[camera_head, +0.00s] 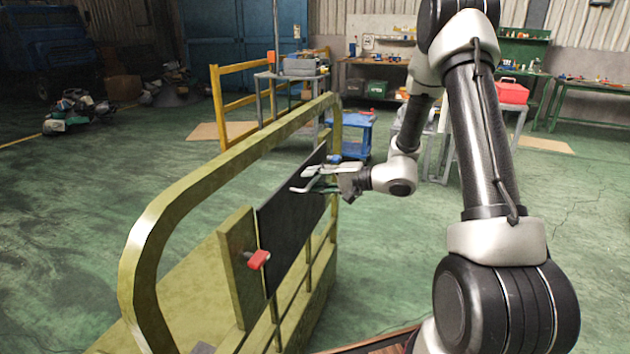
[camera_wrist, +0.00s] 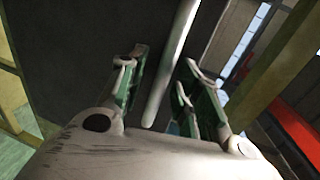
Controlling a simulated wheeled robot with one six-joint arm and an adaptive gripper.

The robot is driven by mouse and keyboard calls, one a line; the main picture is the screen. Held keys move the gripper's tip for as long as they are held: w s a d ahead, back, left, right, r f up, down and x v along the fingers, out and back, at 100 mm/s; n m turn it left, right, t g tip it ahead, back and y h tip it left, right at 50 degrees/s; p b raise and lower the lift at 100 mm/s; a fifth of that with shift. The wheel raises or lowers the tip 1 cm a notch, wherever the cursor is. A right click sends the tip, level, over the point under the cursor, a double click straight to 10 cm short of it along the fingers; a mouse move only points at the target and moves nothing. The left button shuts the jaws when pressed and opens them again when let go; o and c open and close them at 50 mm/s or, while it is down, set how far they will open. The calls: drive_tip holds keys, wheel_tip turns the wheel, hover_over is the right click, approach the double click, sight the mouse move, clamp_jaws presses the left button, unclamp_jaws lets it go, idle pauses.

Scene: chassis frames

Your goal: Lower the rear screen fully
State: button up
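The rear screen appears to be the dark flat panel (camera_head: 290,220) set upright within the yellow-green chassis frame (camera_head: 150,235). Its dark face also fills the left of the wrist view (camera_wrist: 70,60). A pale grey bar (camera_wrist: 172,60) stands off the panel, like a handle. My gripper (camera_head: 318,180) is at the panel's far upper part. In the wrist view my gripper (camera_wrist: 162,85) has its green fingers apart, one on each side of the bar, with gaps visible.
A red knob (camera_head: 259,260) sits on the frame's near post beside the panel. A blue cart (camera_head: 352,135) and a yellow railing (camera_head: 238,98) stand behind the frame. Green floor (camera_head: 70,230) left of the frame is clear.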

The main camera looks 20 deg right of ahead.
drive_tip(key=shift+c, duration=0.4)
clamp_jaws()
